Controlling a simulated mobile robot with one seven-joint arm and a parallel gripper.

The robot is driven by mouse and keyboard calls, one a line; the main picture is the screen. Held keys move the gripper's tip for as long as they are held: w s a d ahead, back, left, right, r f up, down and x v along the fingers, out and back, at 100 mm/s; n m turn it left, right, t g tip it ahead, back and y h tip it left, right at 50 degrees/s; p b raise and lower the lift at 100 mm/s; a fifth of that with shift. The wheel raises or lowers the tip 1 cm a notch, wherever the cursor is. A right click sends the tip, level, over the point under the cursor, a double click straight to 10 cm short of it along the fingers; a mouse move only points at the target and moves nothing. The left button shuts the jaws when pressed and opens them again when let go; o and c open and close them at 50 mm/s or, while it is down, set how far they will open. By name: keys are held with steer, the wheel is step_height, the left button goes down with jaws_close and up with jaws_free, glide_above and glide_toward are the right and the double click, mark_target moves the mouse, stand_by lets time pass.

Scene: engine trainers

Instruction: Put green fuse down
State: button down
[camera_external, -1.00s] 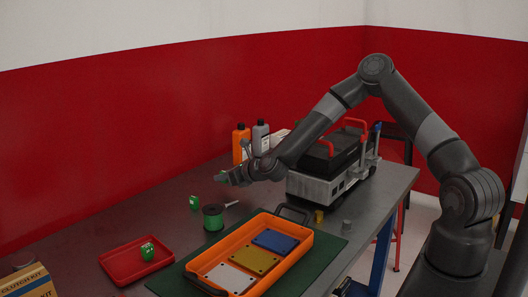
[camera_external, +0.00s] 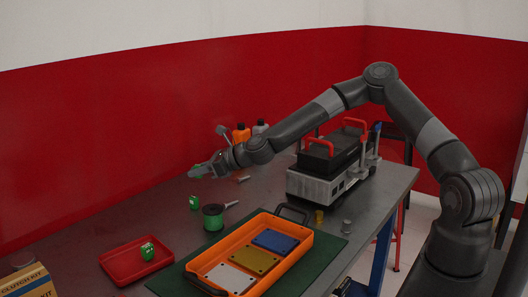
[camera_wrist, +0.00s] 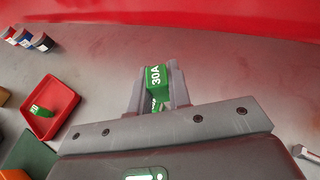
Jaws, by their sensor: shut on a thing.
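My gripper (camera_external: 205,171) is shut on a green fuse (camera_wrist: 155,75) marked 30A in the wrist view. The fingers clasp it from both sides, and it is held above the far left part of the table. In the external view only a little green (camera_external: 198,172) shows at the fingertips. A second green fuse (camera_external: 194,203) stands on the bare table below my gripper. A third green fuse (camera_external: 147,251) is in the red tray (camera_external: 120,266); this fuse (camera_wrist: 37,111) and tray (camera_wrist: 58,118) also show in the wrist view.
A green spool (camera_external: 213,218) stands near the second fuse. An orange tray (camera_external: 285,263) with coloured plates lies on a green mat (camera_external: 325,258). A grey engine trainer (camera_external: 318,185) and bottles (camera_external: 241,135) are farther right.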

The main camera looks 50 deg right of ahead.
steer(key=s+a+r+n+g+y, duration=0.4)
steer(key=a+n+g, duration=0.2)
steer(key=a, duration=0.4)
steer(key=s+a+r+n+g+y, duration=0.35)
steer(key=s+a+n+g, duration=0.2)
steer(key=a, duration=0.35)
glide_above(141, 263)
step_height(141, 263, down, 7)
steer(key=shift+w+f+n+g+h, duration=0.1)
steer(key=shift+f+n+g+h, duration=0.25)
steer(key=shift+f, duration=1.4)
steer(key=shift+f, duration=0.1)
steer(key=shift+f, duration=0.5)
steer(key=c, duration=1.3)
jaws_free()
steer(key=shift+c, duration=0.2)
